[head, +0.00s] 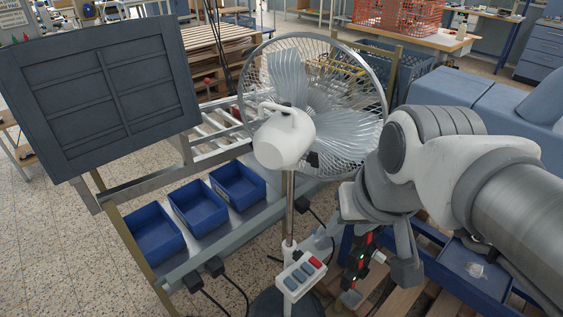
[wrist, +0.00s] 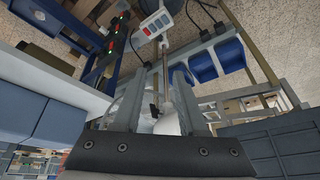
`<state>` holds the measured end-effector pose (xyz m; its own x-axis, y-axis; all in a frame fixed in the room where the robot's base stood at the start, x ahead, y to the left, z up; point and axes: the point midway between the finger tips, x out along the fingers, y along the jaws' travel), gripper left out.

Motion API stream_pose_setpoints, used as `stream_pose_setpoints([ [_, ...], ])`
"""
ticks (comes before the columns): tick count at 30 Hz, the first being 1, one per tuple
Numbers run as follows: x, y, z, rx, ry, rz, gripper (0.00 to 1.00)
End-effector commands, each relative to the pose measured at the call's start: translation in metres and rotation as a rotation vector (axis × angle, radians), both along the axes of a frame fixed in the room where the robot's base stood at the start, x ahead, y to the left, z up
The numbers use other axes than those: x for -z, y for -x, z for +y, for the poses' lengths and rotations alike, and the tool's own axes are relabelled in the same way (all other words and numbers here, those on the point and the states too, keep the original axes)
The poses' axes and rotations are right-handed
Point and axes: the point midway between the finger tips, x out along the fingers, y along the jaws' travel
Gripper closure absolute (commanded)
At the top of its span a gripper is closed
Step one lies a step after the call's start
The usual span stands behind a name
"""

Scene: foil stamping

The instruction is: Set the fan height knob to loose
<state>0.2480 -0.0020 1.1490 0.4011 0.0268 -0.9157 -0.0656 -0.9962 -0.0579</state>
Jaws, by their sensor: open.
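The pedestal fan has a white motor housing (head: 284,138) in front of a wire guard, a thin metal pole (head: 290,205) and a control box with a red button (head: 300,279). A white collar (head: 289,246) sits on the pole just above the box. I cannot make out the height knob or its setting. My gripper (head: 358,258) is right of the pole, open and apart from it. In the wrist view my gripper (wrist: 158,90) has its two fingers spread. The white fan housing (wrist: 167,122) and the pole (wrist: 165,72) appear between them in the picture, with the control box (wrist: 155,24) above.
Blue bins (head: 198,208) stand on a metal rack left of the fan. A strip with red and green lights (head: 357,263) is near my gripper. Dark cables hang beside the pole. Open floor (head: 80,260) lies at lower left.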

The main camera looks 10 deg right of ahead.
Motion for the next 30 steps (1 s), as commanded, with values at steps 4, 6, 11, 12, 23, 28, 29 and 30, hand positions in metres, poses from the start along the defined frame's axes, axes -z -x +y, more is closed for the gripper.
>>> stream_pose_setpoints([
  [4,0.038,-0.006,0.002,0.115,-0.094,0.144,0.59],
  [6,0.054,-0.009,0.003,0.178,-0.144,0.215,0.59],
  [11,0.094,-0.014,0.006,0.341,-0.272,0.388,0.59],
  [12,0.104,-0.016,0.007,0.39,-0.309,0.432,0.59],
  [23,0.186,-0.043,0.011,0.869,-0.679,0.802,0.59],
  [28,0.223,-0.059,0.008,1.098,-0.863,0.97,0.59],
  [29,0.23,-0.063,0.007,1.137,-0.897,1.0,0.59],
  [30,0.239,-0.067,0.005,1.19,-0.941,1.039,0.59],
])
